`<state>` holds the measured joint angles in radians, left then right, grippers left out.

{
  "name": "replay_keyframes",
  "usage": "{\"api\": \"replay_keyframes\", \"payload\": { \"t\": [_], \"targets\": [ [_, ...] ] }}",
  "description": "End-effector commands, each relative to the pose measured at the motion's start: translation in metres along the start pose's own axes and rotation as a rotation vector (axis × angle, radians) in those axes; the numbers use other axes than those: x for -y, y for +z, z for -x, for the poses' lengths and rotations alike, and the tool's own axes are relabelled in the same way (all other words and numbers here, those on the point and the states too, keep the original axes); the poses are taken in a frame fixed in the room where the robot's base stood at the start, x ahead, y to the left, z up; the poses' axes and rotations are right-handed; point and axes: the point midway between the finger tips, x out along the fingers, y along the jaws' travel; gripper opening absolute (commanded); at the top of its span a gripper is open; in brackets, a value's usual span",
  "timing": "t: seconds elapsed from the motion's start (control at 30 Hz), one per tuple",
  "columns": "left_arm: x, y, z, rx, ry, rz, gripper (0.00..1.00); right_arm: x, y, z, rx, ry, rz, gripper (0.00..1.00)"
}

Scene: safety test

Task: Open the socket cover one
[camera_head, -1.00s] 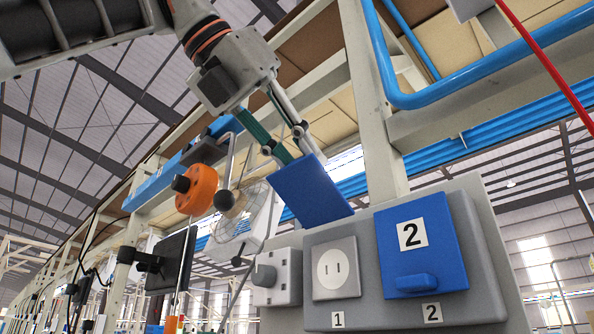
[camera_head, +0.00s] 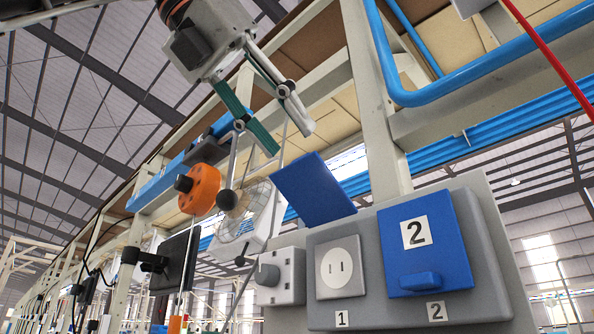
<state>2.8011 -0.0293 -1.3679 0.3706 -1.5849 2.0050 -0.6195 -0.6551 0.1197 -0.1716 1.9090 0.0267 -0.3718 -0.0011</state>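Socket cover one (camera_head: 313,189) is a blue flap, swung up and tilted away from the panel. Below it the white socket (camera_head: 339,267) with two slots is uncovered, above the label 1 (camera_head: 341,319). Socket cover two (camera_head: 425,243), blue with a white label 2, lies shut on the right. My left gripper (camera_head: 291,143) is above and left of cover one, apart from it. My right gripper is not in view.
The grey socket panel (camera_head: 490,290) fills the lower right. A grey box with a knob (camera_head: 280,277) sits left of the socket. An orange disc (camera_head: 199,189) and a fan (camera_head: 243,215) are further left. A pale post (camera_head: 375,110) and blue pipe (camera_head: 450,85) stand above.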

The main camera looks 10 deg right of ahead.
Motion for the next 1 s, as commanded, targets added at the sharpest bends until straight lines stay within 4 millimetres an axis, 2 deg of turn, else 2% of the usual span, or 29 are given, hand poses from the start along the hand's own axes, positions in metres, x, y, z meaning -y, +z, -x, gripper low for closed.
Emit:
{"api": "replay_keyframes", "payload": {
  "t": [0.4, 1.0],
  "targets": [
    [0.001, -0.001, 0.017, -0.002, -0.001, -0.001, 0.39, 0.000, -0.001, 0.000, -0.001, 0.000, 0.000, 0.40],
    [0.001, -0.001, 0.018, -0.003, -0.001, -0.002, 0.39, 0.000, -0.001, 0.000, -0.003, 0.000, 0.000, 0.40]
  ]
}}
